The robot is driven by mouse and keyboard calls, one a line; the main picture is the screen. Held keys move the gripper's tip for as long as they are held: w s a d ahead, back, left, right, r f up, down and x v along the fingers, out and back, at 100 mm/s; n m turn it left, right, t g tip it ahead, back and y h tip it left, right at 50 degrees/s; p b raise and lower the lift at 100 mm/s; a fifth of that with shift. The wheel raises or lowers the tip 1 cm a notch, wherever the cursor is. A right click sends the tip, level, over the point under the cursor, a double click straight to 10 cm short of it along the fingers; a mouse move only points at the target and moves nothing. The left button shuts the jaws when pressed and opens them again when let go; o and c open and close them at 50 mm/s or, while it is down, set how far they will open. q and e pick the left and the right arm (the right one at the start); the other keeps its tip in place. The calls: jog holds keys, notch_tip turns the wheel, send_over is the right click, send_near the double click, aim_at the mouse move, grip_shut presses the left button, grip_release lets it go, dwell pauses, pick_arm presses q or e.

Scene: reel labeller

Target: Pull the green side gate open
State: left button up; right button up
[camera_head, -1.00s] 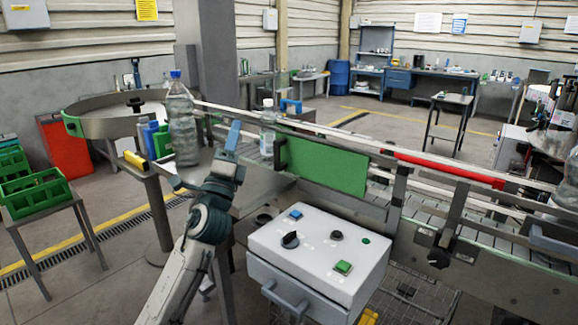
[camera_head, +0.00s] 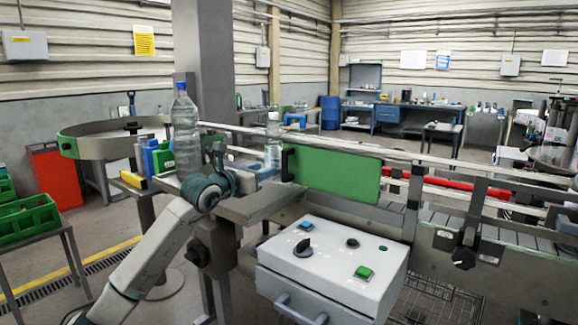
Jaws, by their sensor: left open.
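The green side gate (camera_head: 338,178) is a flat green panel along the near side of the conveyor, and it looks closed. Its black upright handle (camera_head: 287,163) is at its left end. My left gripper (camera_head: 266,172) is just left of the handle, pointing toward it, with its jaws open. The fingertips are small and partly hidden by my wrist, and I cannot tell whether they touch the handle. My right gripper is out of view.
A large clear bottle (camera_head: 184,135) with a blue cap stands behind my left wrist. A smaller bottle (camera_head: 273,140) stands on the conveyor behind my gripper. A white control box (camera_head: 335,262) with buttons sits below the gate. A red rail (camera_head: 440,185) lies right of it.

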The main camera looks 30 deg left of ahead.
aim_at(283, 162)
pick_arm(q)
jog(key=w+p, duration=0.1)
jog(key=w, duration=0.2)
jog(key=w+p, duration=0.1)
jog(key=w, duration=0.2)
jog(key=w+d+p, duration=0.1)
jog(key=w, duration=0.2)
jog(key=shift+r, duration=0.15)
jog(key=shift+w, duration=0.7)
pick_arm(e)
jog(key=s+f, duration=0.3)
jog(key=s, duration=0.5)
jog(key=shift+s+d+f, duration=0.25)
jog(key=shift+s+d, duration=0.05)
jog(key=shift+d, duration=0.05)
pick_arm(q)
grip_shut()
